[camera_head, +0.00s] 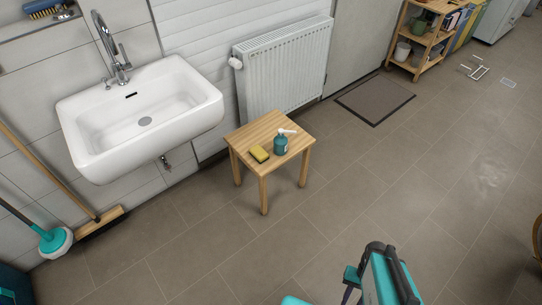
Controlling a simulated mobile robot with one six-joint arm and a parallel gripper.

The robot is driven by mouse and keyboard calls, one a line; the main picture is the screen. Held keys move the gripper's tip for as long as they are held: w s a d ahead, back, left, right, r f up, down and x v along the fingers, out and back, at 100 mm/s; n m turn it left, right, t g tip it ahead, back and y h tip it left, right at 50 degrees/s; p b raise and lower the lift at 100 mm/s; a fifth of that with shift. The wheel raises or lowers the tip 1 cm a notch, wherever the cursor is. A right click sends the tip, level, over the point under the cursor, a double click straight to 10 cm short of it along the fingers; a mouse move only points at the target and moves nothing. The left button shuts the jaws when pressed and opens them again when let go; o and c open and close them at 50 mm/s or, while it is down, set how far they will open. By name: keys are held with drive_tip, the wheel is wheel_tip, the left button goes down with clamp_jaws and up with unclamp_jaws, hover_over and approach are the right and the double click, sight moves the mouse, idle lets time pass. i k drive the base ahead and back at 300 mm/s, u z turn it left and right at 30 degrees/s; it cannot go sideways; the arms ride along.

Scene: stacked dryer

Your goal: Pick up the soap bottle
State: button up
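The soap bottle (281,143) is teal with a white pump top. It stands upright on a small wooden stool (263,131), near the middle of the head view. A yellow sponge with a dark side lies on the stool just left of the bottle. Teal and dark parts of my own arm show at the bottom edge, well apart from the stool. No gripper fingers can be made out.
A white sink (145,120) hangs on the wall left of the stool, and a white radiator (285,68) is behind it. A broom (100,222) and a teal-headed mop (55,241) lean at the left. A dark mat (375,99) lies beyond. Tiled floor before the stool is clear.

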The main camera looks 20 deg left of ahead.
sight(280, 142)
drive_tip(key=z, duration=0.15)
drive_tip(key=k, duration=0.7)
drive_tip(key=u, duration=1.95)
drive_tip(key=i, duration=1)
drive_tip(key=u, duration=0.25)
